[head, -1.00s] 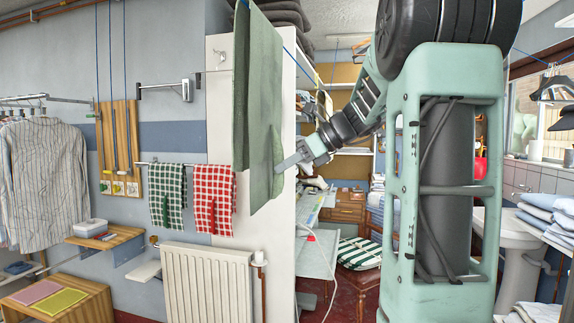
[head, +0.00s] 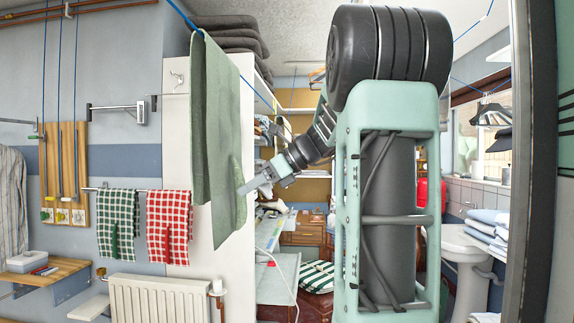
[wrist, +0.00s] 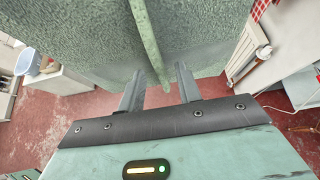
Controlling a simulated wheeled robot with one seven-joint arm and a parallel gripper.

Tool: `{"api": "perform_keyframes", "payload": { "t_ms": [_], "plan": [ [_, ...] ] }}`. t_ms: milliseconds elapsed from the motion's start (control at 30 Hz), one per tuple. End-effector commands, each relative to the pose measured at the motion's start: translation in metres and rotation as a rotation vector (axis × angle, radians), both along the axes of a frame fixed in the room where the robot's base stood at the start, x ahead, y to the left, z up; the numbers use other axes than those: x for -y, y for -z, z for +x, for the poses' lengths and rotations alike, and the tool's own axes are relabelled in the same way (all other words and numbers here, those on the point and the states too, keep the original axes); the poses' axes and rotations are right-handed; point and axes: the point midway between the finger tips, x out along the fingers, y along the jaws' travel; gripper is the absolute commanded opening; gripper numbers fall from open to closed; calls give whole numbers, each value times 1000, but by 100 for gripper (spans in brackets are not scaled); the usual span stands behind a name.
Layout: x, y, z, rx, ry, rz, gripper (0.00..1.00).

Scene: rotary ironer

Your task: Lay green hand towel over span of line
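The green hand towel (head: 215,130) hangs folded over the blue line (head: 180,12) in the head view, with two long layers hanging down. The line runs down to the right behind it. My gripper (head: 244,187) is at the towel's lower right edge. In the wrist view, the two fingers of my gripper (wrist: 160,90) stand apart. The towel (wrist: 90,40) fills the space beyond them, and a pale green edge strip comes down between the fingertips. Whether the fingers touch the cloth cannot be told.
A green checked towel (head: 118,222) and a red checked towel (head: 174,225) hang on a wall rail above a radiator (head: 160,300). A white partition (head: 178,130) stands behind the green hand towel. A dark upright post (head: 533,160) is close at the right. A white sink (head: 465,245) stands behind.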

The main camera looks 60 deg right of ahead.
Motion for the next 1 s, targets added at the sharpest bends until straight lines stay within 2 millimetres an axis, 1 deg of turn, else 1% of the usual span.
{"api": "perform_keyframes", "payload": {
  "t_ms": [33, 300, 500, 700, 800, 1000],
  "plan": [
    [5, -6, -9, 1, 4, -3, 34],
    [26, -40, -59, 0, 6, -3, 34],
    [39, -63, -91, 0, 4, -2, 34],
    [46, -76, -110, -1, 2, -1, 34],
    [47, -78, -113, -1, 1, 0, 34],
    [48, -79, -115, 0, 1, 0, 34]
  ]
}}
